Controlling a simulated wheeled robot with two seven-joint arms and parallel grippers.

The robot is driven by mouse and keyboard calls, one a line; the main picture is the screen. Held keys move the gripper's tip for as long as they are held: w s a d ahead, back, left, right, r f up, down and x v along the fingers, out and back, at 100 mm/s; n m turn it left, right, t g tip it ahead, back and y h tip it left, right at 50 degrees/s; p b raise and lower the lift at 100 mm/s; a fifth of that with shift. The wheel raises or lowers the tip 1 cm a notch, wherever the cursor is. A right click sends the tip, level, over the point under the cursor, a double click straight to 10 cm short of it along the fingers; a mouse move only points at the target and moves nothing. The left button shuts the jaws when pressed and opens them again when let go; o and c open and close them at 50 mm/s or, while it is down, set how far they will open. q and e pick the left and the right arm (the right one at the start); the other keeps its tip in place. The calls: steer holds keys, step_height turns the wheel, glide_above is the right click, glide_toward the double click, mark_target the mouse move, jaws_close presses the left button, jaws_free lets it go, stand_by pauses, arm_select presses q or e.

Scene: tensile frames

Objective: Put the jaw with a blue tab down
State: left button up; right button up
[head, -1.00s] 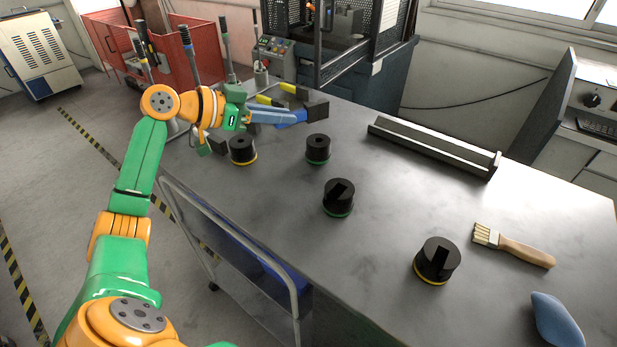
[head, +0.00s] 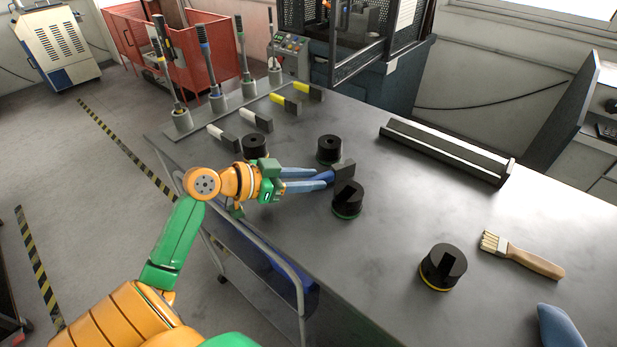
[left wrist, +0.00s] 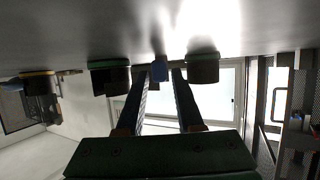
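My left gripper (head: 328,177) is shut on the blue tab of a dark grey jaw (head: 344,168). In the left wrist view the blue tab (left wrist: 158,68) shows between the two fingertips. In the head view the jaw appears just behind the top of a black slotted holder with a green ring (head: 347,201); I cannot tell whether they touch. Another green-ringed black holder (head: 330,150) stands behind it. A yellow-ringed slotted holder (head: 443,267) stands at the front right. Another black holder (head: 255,146) is partly hidden behind my gripper. My right gripper is not in view.
Jaws with white tabs (head: 224,137) and yellow tabs (head: 285,104) lie at the back left, near upright tools in grey stands (head: 220,102). A long dark bar (head: 445,150) lies at the back. A brush (head: 522,256) and a blue object (head: 560,328) lie right.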

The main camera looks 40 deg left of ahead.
arm_select(q)
steer(key=shift+o, duration=0.4)
steer(key=shift+r, duration=0.1)
steer(key=shift+s+a, duration=0.15)
steer(key=shift+s, duration=0.05)
steer(key=b+v, duration=0.1)
steer(key=v, duration=1)
steer(key=shift+s+r+b, duration=0.2)
steer(key=shift+r+b, duration=0.1)
steer(key=shift+b, duration=0.1)
steer(key=shift+a, duration=0.1)
